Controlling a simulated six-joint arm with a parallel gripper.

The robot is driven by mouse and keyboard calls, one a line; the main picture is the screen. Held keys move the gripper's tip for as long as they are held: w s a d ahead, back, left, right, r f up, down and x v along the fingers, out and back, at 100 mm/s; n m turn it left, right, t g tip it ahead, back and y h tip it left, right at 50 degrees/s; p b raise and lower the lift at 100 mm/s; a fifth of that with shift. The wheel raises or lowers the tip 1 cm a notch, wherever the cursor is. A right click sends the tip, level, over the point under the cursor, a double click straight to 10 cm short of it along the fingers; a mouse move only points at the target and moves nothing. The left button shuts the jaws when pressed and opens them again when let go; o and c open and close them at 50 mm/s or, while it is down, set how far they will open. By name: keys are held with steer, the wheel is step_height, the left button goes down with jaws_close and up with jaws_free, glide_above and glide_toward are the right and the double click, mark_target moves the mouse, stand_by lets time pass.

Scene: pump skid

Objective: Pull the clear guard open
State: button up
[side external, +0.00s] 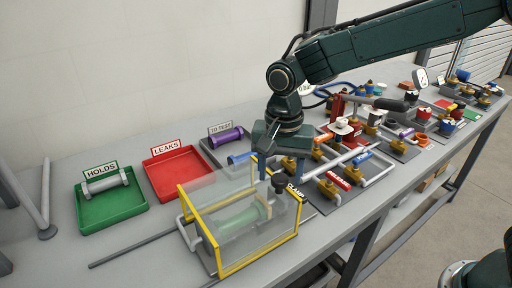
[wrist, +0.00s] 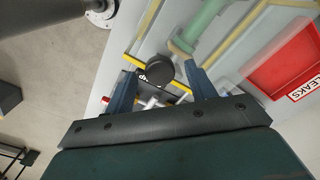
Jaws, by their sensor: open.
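The clear guard (side external: 222,205) is a see-through box with yellow edges at the front of the bench. It stands over a green cylinder (side external: 240,222) and looks closed. A dark round knob (side external: 280,183) sits at the guard's right end, near the CLAMP label. My gripper (side external: 277,180) points down at that end, with its fingers apart close to the knob. In the wrist view the knob (wrist: 160,70) shows between the two open fingers (wrist: 162,88). I cannot tell whether either finger touches it. The guard's yellow edge (wrist: 145,30) runs beside the knob.
A green HOLDS tray (side external: 110,212) holding a grey cylinder and an empty red LEAKS tray (side external: 180,190) lie to the left. A purple cylinder (side external: 227,137) lies by the TO TEST sign. Valves and pipes (side external: 345,165) crowd the bench to the right. A rod lies at front left.

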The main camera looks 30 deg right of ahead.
steer(key=shift+f, duration=0.25)
jaws_close()
steer(key=a, duration=2.2)
steer(key=shift+r, duration=0.1)
jaws_free()
step_height(320, 180, up, 14)
stand_by(0.5)
